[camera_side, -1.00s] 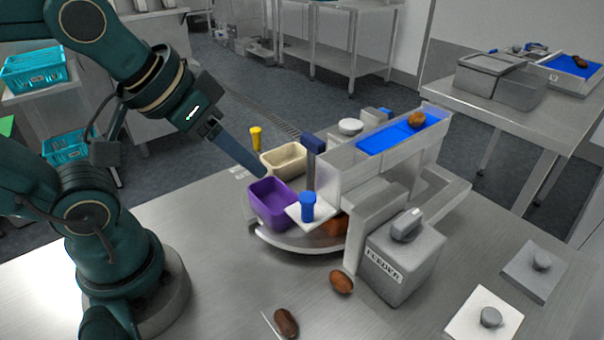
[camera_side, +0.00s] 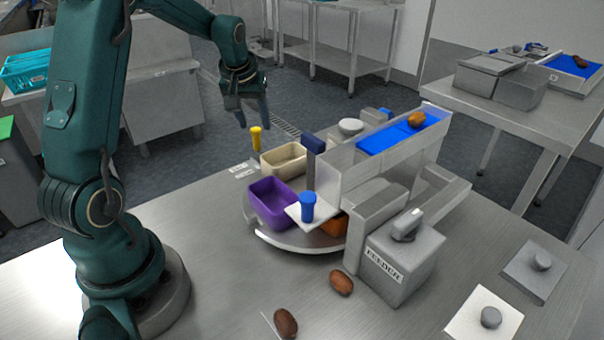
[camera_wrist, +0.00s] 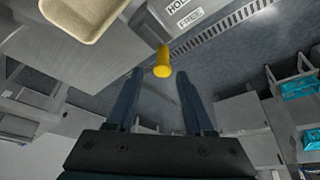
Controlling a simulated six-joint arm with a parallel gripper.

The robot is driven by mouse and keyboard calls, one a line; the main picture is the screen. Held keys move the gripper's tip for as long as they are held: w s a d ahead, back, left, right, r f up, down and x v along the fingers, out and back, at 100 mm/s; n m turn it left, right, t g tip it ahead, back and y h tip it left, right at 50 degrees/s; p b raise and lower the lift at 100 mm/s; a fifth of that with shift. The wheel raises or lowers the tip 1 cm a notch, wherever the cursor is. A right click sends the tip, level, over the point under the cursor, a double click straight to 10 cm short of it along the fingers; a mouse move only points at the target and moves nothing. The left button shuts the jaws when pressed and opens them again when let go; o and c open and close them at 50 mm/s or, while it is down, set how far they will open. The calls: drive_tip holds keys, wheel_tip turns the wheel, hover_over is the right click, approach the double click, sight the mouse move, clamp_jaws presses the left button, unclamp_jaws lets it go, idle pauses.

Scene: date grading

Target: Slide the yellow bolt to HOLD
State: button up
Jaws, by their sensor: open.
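The yellow bolt (camera_side: 256,138) stands upright behind the cream bin at the far table edge. In the wrist view its yellow knob (camera_wrist: 162,63) shows between the fingertips, slightly beyond them. My gripper (camera_side: 255,122) points down, open, just above the bolt; I cannot tell whether it touches it. It is also open and empty in the wrist view (camera_wrist: 159,74). A HOLD label (camera_wrist: 178,5) and a FREE label (camera_wrist: 190,18) lie beside the bolt in the wrist view. Which label the bolt is at cannot be told.
The cream bin (camera_side: 270,169) and the purple bin (camera_side: 254,206) sit on the round turntable. A blue knob (camera_side: 307,207) and a dark blue upright handle (camera_side: 312,144) stand by the chute. The feeder box (camera_side: 398,272) is to the right. Dates lie on the front table.

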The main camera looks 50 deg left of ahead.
sight(255, 130)
drive_tip(key=shift+s+a+f, duration=0.1)
drive_tip(key=shift+a+f, duration=0.15)
drive_tip(key=shift+f, duration=0.15)
drive_tip(key=shift+x, duration=2.2)
drive_tip(key=shift+c, duration=0.3)
clamp_jaws()
